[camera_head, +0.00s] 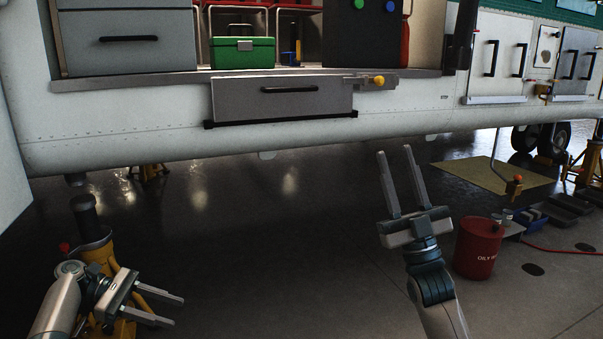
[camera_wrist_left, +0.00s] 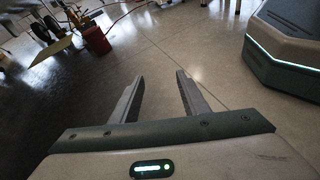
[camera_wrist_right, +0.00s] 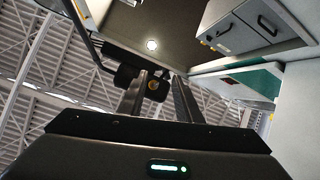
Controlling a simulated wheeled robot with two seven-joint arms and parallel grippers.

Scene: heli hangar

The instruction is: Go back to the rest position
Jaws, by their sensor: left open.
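My left gripper (camera_head: 177,311) is low at the left in the head view, its two fingers pointing right and apart. It is open and empty, in front of a yellow jack stand. Its fingers (camera_wrist_left: 160,76) also show apart in the left wrist view, over bare floor. My right gripper (camera_head: 394,151) is right of centre in the head view, its fingers pointing up and apart. It is open and empty, below and right of the grey drawer. Its fingers (camera_wrist_right: 159,75) show in the right wrist view with nothing between them.
The helicopter's white side (camera_head: 120,138) spans the top. A grey drawer (camera_head: 283,101) juts from it, below a green toolbox (camera_head: 242,53). A yellow jack stand (camera_head: 100,262) is behind my left gripper. A red bin (camera_head: 478,249) stands right of my right arm. The floor (camera_head: 270,230) between the grippers is clear.

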